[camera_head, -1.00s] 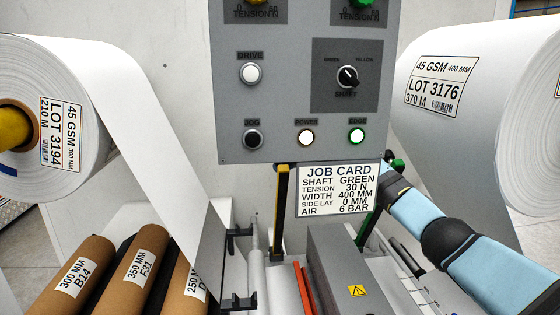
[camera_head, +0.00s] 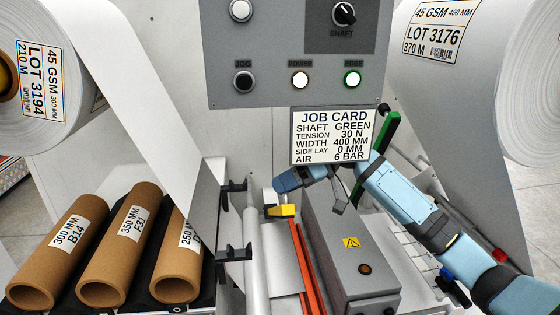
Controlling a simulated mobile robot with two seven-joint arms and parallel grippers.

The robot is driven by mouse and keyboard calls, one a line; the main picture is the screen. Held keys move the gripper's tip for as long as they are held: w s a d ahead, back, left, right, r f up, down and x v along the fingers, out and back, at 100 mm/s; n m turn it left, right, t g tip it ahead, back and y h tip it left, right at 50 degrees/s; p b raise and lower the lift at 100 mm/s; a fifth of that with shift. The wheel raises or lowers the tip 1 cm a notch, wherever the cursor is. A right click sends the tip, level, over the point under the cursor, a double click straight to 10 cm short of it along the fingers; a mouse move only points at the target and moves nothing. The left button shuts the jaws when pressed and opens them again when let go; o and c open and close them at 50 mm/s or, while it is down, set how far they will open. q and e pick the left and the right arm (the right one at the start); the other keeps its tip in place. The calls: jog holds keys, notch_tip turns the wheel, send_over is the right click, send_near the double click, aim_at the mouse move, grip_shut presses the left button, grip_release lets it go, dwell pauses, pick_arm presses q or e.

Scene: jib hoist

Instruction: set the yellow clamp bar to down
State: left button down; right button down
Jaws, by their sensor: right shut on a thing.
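The yellow clamp bar (camera_head: 281,211) shows as a short yellow block low beside the grey box, under the job card. It no longer stands upright; its end faces me, and much of its length is foreshortened or hidden. My right arm comes in from the right, behind the grey box and below the card. My right gripper (camera_head: 283,199) is at the yellow bar and shut on it; its fingertips are small and partly hidden. A green bar (camera_head: 378,143) stands tilted upright right of the card. My left gripper is not in view.
The job card (camera_head: 333,136) hangs below the control panel (camera_head: 290,85). Cardboard cores (camera_head: 118,255) lie at left; a paper web hangs beside them.

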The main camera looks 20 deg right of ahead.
aim_at(286, 211)
jog(key=shift+n+t, duration=0.3)
jog(key=shift+n, duration=0.2)
jog(key=s+f, duration=0.1)
jog(key=f, duration=0.1)
jog(key=s+a+f+b, duration=0.1)
jog(key=s+f, duration=0.1)
jog(key=shift+s+f, duration=0.15)
jog(key=shift+s, duration=0.15)
